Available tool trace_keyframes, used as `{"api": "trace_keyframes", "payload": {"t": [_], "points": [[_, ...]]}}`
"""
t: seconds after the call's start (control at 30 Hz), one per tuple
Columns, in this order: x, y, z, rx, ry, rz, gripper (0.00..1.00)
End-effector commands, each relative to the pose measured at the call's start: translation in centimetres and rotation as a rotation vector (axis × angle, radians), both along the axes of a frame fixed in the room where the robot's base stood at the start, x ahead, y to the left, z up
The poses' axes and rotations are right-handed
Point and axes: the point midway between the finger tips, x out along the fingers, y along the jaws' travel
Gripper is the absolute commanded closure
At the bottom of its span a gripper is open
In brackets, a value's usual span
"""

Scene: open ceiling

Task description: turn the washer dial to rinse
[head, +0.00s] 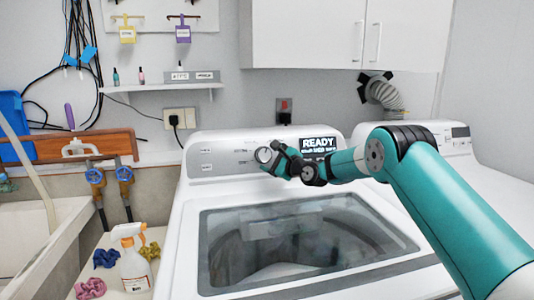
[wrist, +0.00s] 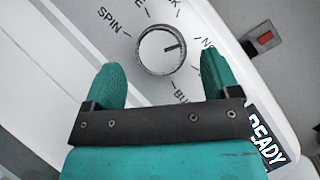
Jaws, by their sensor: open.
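The washer dial (wrist: 152,50) is a round light knob with a grey rim on the washer's control panel. Its dark pointer line points right, toward a label starting "NO".
The white washer (head: 178,255) has a closed glass lid (head: 300,240). A display (head: 318,145) reading "READY" is right of the dial. A white cabinet (head: 310,35) hangs above.

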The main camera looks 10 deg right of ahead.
Motion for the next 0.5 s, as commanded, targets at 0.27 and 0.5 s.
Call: {"api": "trace_keyframes", "payload": {"t": [0.27, 0.5], "points": [[2.2, 1.2, 0.0, -0.002, -0.001, 0.001, 0.18], [2.6, 1.3, -0.1, -0.001, 0.001, 0.000, 0.18]]}}
